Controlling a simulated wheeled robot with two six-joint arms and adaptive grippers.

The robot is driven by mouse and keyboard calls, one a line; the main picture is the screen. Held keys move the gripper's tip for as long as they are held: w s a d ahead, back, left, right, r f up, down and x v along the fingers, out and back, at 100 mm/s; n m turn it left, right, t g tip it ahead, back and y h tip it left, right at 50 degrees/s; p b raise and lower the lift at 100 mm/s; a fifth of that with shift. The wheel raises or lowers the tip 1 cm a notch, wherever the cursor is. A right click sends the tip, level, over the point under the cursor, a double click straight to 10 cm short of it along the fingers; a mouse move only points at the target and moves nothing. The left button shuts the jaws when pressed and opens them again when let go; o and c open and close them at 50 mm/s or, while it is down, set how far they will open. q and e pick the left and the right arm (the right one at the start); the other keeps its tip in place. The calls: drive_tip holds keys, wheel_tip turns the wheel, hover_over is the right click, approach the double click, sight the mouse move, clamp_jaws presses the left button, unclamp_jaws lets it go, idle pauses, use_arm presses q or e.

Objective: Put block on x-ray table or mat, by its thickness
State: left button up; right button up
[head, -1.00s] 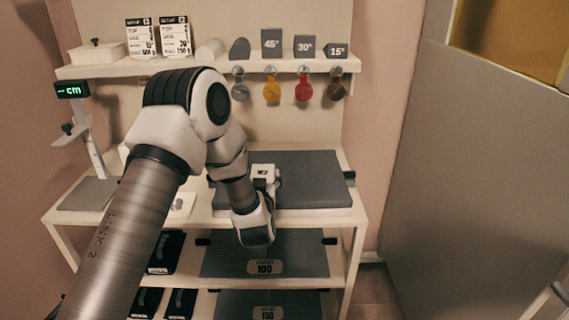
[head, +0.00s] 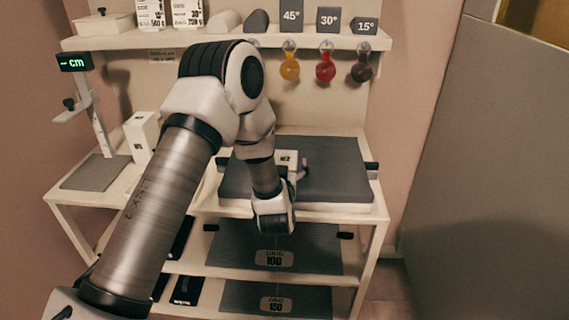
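A grey padded top (head: 345,175) on a white base lies on the right of the bench; I take it for the x-ray table. A small white block marked "2" (head: 287,157) shows at its middle, partly behind my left wrist. My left gripper (head: 296,173) is over the pad, close to this block. Its fingers are mostly hidden, so I cannot tell whether they grip it. A taller white block (head: 142,132) stands upright on the bench at left. A plain grey mat (head: 94,172) lies at the bench's left end. My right gripper is out of view.
A measuring stand (head: 98,130) with a "-- cm" display rises behind the mat. Plates marked 100 (head: 310,240) and 150 (head: 318,296) lie on the lower shelves. The upper shelf (head: 330,42) holds angle blocks, with coloured tags hanging below.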

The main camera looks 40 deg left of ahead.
use_arm(q)
drive_tip(key=shift+f, duration=0.1)
drive_tip(key=f+b+v, duration=0.1)
drive_tip(key=v, duration=1.1)
drive_tip(key=s+d+f+m+g+h, duration=0.1)
drive_tip(key=s+d+f+g+h, duration=0.15)
drive_tip(key=s+f, duration=0.45)
drive_tip(key=s+d+f+m+g+h, duration=0.2)
drive_tip(key=f+g, duration=0.2)
drive_tip(key=f, duration=0.6)
drive_tip(key=s+d+f+m+g+h, duration=0.1)
drive_tip(key=s+d+f+g+h, duration=0.3)
drive_tip(key=f, duration=0.5)
drive_tip(key=s+d+f+m+g, duration=0.1)
drive_tip(key=s+f+g, duration=0.1)
drive_tip(key=s, duration=0.4)
drive_tip(key=s+f+g, duration=0.2)
drive_tip(key=s+f, duration=0.1)
drive_tip(key=s, duration=0.3)
drive_tip(key=shift+s+d+m+g+h, duration=0.35)
drive_tip(key=shift+m, duration=0.05)
drive_tip(key=shift+r, duration=0.15)
wheel_tip(320, 180, up, 9)
drive_tip(key=p, duration=0.8)
drive_tip(key=shift+p, duration=0.35)
